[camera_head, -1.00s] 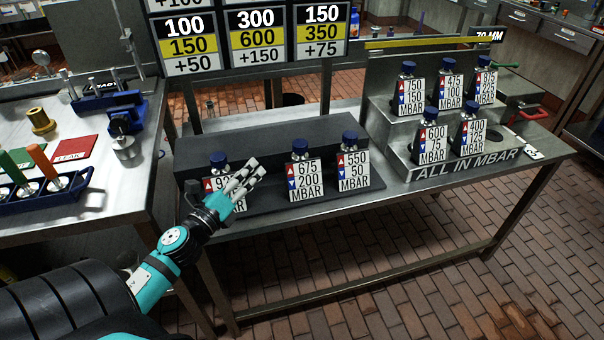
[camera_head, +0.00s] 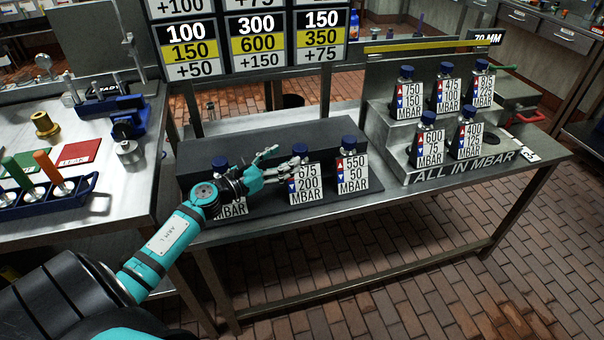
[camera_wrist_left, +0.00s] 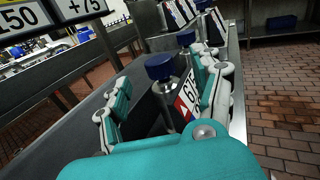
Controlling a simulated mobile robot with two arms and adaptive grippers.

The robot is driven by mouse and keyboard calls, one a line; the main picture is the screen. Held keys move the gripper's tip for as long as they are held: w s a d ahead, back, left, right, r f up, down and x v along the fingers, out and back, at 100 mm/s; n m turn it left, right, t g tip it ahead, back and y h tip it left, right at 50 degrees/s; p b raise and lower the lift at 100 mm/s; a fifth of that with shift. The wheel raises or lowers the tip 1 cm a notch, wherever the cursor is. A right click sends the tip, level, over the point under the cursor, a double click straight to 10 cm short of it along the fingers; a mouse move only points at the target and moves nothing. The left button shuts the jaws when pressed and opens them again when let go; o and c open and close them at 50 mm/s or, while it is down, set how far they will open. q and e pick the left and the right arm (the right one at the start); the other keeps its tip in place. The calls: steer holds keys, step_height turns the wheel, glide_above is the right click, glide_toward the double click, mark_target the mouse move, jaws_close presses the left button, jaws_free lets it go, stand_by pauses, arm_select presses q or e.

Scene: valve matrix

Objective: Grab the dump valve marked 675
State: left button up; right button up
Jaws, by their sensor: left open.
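The dump valve marked 675 (camera_head: 305,184) stands upright on the dark step of the bench, with a blue cap and a white label reading 675, 200, MBAR. My left gripper (camera_head: 278,163) is open, with its fingers reaching to this valve from the left at cap height. In the left wrist view the valve's blue cap (camera_wrist_left: 159,67) and metal neck stand between the two spread fingers (camera_wrist_left: 160,105); I cannot tell whether either finger touches it. Its label is partly hidden there by the right-hand finger. My right gripper is not in view.
The valve marked 550 (camera_head: 352,174) stands just right of it. A third valve (camera_head: 219,165) at left is partly hidden by my arm. A stepped metal rack (camera_head: 400,161) holds several more valves. A side table (camera_head: 95,215) with tools stands at left.

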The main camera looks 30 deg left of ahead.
mark_target(294, 152)
arm_select(q)
steer(key=p+x, duration=0.1)
steer(key=x, duration=0.5)
steer(key=shift+w+f, duration=0.2)
steer(key=shift+w, duration=0.05)
jaws_close()
steer(key=shift+r, duration=0.1)
